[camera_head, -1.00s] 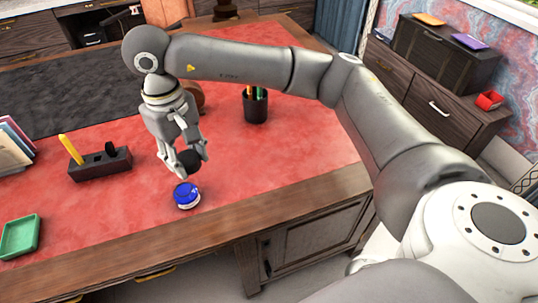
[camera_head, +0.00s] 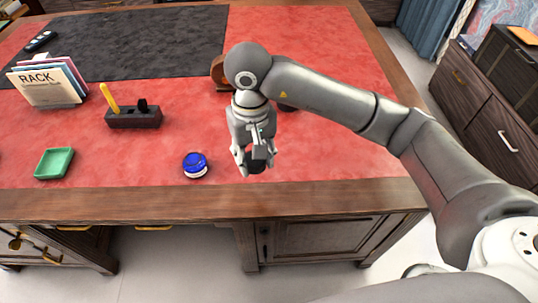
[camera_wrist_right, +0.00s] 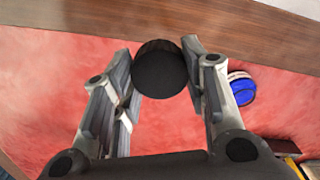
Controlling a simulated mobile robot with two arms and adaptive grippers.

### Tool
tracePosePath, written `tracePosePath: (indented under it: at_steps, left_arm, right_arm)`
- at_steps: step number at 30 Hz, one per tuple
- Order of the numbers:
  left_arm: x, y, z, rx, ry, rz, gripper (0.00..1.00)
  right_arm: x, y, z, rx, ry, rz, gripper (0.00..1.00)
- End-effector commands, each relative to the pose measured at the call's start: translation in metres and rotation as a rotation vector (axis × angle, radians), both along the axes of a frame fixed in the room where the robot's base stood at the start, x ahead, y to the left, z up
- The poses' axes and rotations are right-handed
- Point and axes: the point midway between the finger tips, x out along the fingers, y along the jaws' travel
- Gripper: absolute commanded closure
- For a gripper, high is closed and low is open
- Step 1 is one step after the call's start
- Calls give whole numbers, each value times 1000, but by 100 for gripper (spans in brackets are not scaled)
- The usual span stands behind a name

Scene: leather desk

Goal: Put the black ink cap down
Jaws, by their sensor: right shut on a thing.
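The black ink cap (camera_wrist_right: 160,70) is a round black disc held between the fingers of my right gripper (camera_wrist_right: 158,75) in the right wrist view. In the head view the right gripper (camera_head: 254,163) points down near the desk's front edge, and the cap (camera_head: 257,162) shows partly between its fingers. The gripper is shut on the cap. I cannot tell for sure whether the cap touches the desk. A blue ink pot (camera_head: 195,164) stands to the left of the gripper; it also shows in the right wrist view (camera_wrist_right: 241,90). My left gripper is not in view.
The red leather desk top (camera_head: 330,130) is clear to the right of the gripper. A dark pen stand (camera_head: 133,118) with a yellow pen, a green tray (camera_head: 54,162) and a rack of papers (camera_head: 48,86) lie to the left. The wooden front edge (camera_head: 130,204) is close.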

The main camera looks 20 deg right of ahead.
Motion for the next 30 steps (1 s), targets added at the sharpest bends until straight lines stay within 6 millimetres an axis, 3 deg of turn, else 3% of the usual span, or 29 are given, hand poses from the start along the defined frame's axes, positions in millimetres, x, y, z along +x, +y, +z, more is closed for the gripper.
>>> tracePosePath:
  at_steps: [3, 12, 17, 25, 30]
  left_arm:
    - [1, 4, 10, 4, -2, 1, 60]
    - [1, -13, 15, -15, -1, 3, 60]
    - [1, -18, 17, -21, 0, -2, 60]
    - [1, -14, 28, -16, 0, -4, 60]
    - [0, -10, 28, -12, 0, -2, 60]
  right_arm:
    - [24, -19, -12, -1, 5, -7, 82]
    - [55, -40, -58, 0, 2, 0, 82]
    - [62, -44, -68, 0, 2, 0, 82]
    - [65, -46, -99, 1, 3, 2, 82]
    - [66, -47, -103, -1, -2, 3, 82]
